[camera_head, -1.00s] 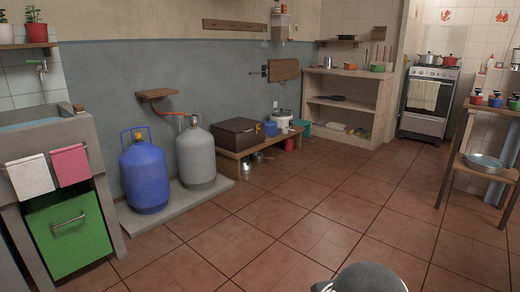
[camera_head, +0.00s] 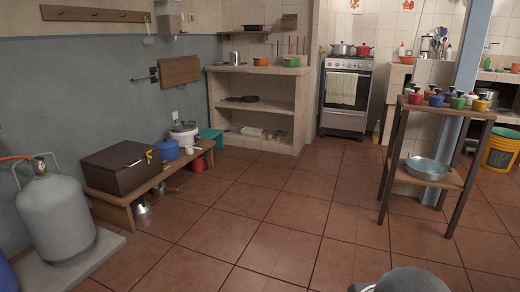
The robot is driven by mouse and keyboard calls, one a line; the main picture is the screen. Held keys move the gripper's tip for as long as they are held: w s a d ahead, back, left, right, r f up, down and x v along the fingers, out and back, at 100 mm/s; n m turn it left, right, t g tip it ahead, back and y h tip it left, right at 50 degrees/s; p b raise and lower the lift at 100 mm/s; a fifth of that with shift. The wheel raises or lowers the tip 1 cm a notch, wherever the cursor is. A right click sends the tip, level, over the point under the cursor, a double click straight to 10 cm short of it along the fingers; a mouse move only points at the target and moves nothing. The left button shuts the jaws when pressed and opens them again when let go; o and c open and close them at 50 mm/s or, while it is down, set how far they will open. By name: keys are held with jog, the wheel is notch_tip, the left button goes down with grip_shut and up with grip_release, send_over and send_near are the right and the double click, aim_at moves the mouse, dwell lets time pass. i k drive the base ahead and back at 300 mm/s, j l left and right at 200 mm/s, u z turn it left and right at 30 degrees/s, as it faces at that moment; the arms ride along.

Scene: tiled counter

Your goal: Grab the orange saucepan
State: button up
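A small orange pot (camera_head: 261,61), which looks like the orange saucepan, stands on top of the tiled counter (camera_head: 232,70) against the back wall. It is far off and small, and I cannot make out its handle. A green pot (camera_head: 291,62) stands to its right and a metal kettle or jug (camera_head: 234,58) to its left. My gripper is not in view. Only a rounded grey part of my own body shows at the bottom edge, far from the pot.
Open tiled floor (camera_head: 265,215) lies between me and the counter. A low wooden bench (camera_head: 118,207) and a grey gas cylinder (camera_head: 57,218) line the left wall. A stove (camera_head: 345,95) stands right of the counter. A tall wooden table (camera_head: 452,110) with several small pots stands at right.

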aim_at(261, 63)
jog(key=i, duration=2.5)
